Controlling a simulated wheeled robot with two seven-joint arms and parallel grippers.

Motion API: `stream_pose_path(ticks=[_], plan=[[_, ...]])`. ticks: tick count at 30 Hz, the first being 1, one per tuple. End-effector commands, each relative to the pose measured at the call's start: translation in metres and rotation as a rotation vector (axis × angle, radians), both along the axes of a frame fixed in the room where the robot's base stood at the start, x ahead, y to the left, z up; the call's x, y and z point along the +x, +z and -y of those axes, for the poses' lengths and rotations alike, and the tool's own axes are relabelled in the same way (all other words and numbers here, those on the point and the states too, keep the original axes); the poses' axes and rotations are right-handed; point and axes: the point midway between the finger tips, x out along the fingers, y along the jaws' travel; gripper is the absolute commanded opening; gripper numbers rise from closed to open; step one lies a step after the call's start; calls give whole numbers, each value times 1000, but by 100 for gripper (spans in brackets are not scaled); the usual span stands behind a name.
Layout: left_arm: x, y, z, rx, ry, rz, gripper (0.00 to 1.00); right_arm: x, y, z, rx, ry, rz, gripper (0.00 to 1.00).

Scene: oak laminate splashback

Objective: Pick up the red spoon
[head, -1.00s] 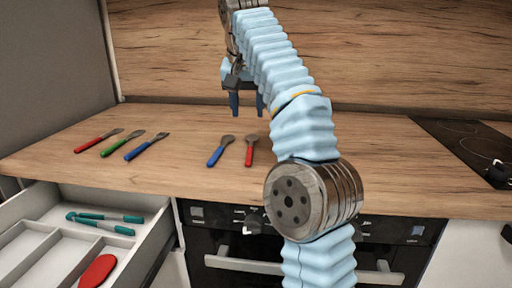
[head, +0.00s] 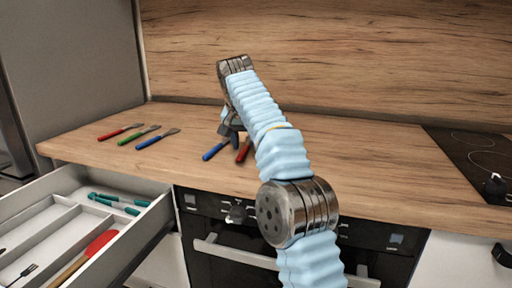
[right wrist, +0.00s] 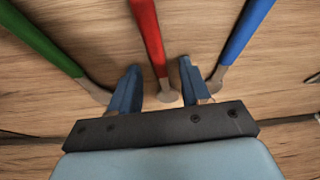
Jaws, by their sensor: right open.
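The red spoon (head: 243,151) lies on the wooden counter (head: 330,155), with part of it hidden by my right gripper in the head view. My right gripper (head: 233,130) is low over its far end. In the right wrist view the red handle (right wrist: 149,35) runs down between the two blue fingers of my open right gripper (right wrist: 158,85). The fingers are apart on either side of the spoon's neck and bowl, and nothing is held. I cannot tell whether the fingertips touch the counter. My left gripper is not in view.
A blue-handled spoon (head: 215,151) lies close beside it. A green-handled utensil (right wrist: 45,42) lies on the other side. Red, green and blue-handled utensils (head: 158,138) lie further left. An open drawer (head: 150,225) holds more utensils. A hob (head: 478,150) is at right.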

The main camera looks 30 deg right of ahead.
Motion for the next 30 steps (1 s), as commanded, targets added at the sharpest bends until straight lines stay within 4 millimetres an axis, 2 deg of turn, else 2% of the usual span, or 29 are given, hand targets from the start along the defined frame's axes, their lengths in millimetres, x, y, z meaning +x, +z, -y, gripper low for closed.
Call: stream_pose_path(ticks=[11, 20, 30], plan=[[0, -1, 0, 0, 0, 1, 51, 0, -1, 0, 0, 0, 0, 47], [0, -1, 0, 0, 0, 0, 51, 0, -1, 0, 0, 1, 0, 1], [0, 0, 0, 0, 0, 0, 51, 0, -1, 0, 0, 1, -1, 0]])
